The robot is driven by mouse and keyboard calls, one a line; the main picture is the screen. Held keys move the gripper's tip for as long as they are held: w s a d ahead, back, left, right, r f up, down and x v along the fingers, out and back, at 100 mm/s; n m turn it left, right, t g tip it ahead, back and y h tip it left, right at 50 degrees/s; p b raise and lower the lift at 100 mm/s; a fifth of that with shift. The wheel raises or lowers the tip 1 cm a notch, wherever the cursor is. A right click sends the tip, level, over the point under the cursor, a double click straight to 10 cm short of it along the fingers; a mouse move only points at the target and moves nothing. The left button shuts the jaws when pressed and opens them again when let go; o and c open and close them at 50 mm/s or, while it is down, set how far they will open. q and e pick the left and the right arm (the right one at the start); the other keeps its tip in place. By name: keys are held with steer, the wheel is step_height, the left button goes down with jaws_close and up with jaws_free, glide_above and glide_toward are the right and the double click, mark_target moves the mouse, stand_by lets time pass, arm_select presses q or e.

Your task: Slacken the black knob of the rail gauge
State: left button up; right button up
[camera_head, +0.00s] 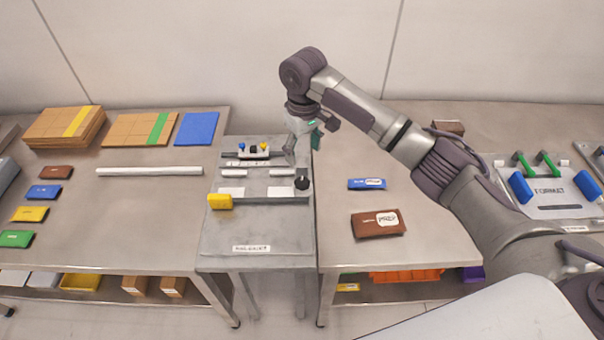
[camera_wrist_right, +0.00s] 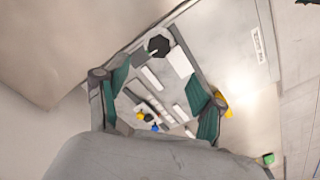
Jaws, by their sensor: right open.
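The rail gauge (camera_head: 258,172) is a set of grey rails and white labelled strips on the grey middle stand. Its black knob (camera_head: 302,182) sits at the right end of the front rail. In the right wrist view the black knob (camera_wrist_right: 159,45) shows as a dark, many-sided head beyond the fingertips. My right gripper (camera_head: 300,146) is above and behind the knob, apart from it. Its two green-padded fingers (camera_wrist_right: 158,75) are spread with nothing between them. My left gripper is in neither view.
A yellow block (camera_head: 220,202) lies at the stand's left front. Blue, yellow and black small knobs (camera_head: 253,149) stand on the back rail. A brown PREP pouch (camera_head: 378,224) and a blue pouch (camera_head: 367,184) lie on the right table. The stand's front is clear.

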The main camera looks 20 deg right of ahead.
glide_above(303, 182)
step_height(303, 182, down, 6)
steer(key=shift+s+f+p, duration=0.1)
steer(key=shift+p, duration=0.3)
step_height(303, 182, down, 4)
steer(key=shift+r, duration=0.1)
steer(key=shift+f, duration=0.6)
steer(key=shift+c, duration=0.8)
steer(key=c, duration=1)
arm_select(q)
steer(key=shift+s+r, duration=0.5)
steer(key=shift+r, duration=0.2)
